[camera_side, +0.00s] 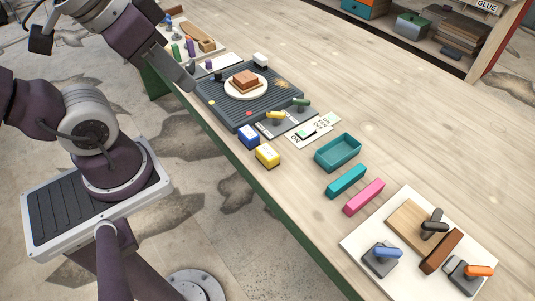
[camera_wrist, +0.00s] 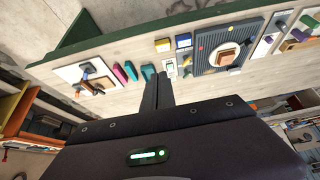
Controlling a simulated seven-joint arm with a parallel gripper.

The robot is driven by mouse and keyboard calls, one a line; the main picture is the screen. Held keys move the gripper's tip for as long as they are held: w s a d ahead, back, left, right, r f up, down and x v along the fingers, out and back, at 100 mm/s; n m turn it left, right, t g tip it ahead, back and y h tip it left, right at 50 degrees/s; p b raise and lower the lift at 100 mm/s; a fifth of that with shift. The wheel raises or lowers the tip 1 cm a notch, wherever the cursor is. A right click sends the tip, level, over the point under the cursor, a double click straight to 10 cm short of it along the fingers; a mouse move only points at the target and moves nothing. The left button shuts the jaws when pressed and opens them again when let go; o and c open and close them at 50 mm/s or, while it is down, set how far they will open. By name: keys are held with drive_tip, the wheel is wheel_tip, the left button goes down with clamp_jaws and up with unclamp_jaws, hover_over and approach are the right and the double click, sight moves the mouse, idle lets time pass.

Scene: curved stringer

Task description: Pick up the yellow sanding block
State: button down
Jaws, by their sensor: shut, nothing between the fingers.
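The yellow sanding block (camera_side: 267,156) sits on the wooden bench near its front edge in the side view. It also shows in the wrist view (camera_wrist: 163,45), beyond my fingertips. Nothing touches it. My gripper (camera_side: 190,85) is at the upper left of the side view, above the left end of the dark grooved board and well away from the block. In the wrist view my gripper (camera_wrist: 158,76) has its two dark fingers together, with nothing between them.
A blue block (camera_side: 248,136) sits close beside the yellow one. A teal tray (camera_side: 330,163), a teal bar (camera_side: 346,181) and a pink bar (camera_side: 364,197) lie to the right. The dark grooved board (camera_side: 215,97) carries a plate (camera_side: 230,91). The bench's far side is mostly clear.

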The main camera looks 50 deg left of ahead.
drive_tip(key=c, duration=0.9)
unclamp_jaws()
drive_tip(key=n+g, duration=0.6)
drive_tip(key=n, duration=1.2)
hover_over(267, 151)
drive_tip(key=f, duration=2.3)
drive_tip(key=shift+s+d+f, duration=0.2)
drive_tip(key=shift+s, duration=0.15)
drive_tip(key=f, duration=0.7)
drive_tip(key=shift+w+a, duration=0.15)
drive_tip(key=shift+w, duration=0.25)
